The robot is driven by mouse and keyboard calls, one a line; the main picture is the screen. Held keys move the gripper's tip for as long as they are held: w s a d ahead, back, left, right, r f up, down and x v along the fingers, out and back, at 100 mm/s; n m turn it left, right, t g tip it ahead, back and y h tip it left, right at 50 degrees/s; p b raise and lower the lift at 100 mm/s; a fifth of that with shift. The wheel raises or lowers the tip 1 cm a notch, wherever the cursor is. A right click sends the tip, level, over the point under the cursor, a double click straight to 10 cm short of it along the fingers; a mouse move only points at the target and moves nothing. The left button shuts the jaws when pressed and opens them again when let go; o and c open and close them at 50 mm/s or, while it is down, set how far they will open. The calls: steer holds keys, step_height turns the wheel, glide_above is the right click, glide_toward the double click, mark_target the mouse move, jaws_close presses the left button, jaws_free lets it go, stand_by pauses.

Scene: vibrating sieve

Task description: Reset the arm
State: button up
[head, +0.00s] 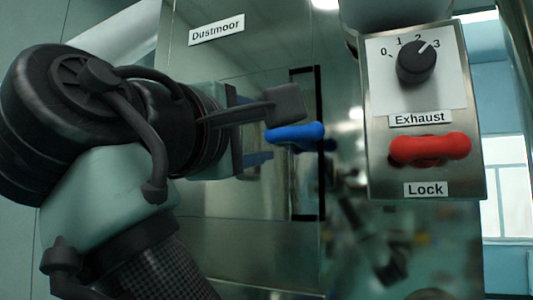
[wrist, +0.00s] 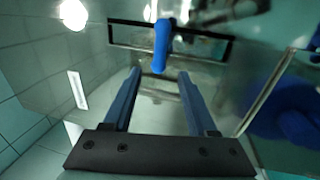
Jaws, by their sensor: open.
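My gripper (wrist: 159,76) is open and empty, with its two fingers apart in the wrist view. A blue handle (wrist: 161,46) shows just beyond the fingertips, between them in the picture. In the head view my arm comes in from the left, and the blue handle (head: 295,132) sits on the shiny metal panel by the gripper's end. The exact gap between fingers and handle cannot be told. A black rectangular frame (head: 307,75) surrounds the area behind the handle.
At the right, a metal control box (head: 376,185) carries a black Exhaust knob (head: 416,62), its mark pointing up-right near 3, and a red Lock handle (head: 430,148) lying level. A Dustmoor label (head: 216,30) is on the panel. A window (head: 507,200) is behind.

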steer(key=shift+s+a, duration=0.15)
steer(key=shift+s, duration=0.3)
steer(key=shift+f, duration=0.1)
step_height(320, 180, down, 5)
steer(key=s+a+m+t+y, duration=0.1)
steer(key=s+m+t+y, duration=0.1)
steer(key=m+t+y, duration=0.4)
steer(key=s+d+f+m+t, duration=0.2)
steer(key=s+d+f+m, duration=0.2)
steer(key=s+d+m, duration=0.2)
steer(key=s+m, duration=0.2)
steer(key=s, duration=0.2)
steer(key=shift+f+m, duration=0.2)
steer(key=shift+m, duration=0.1)
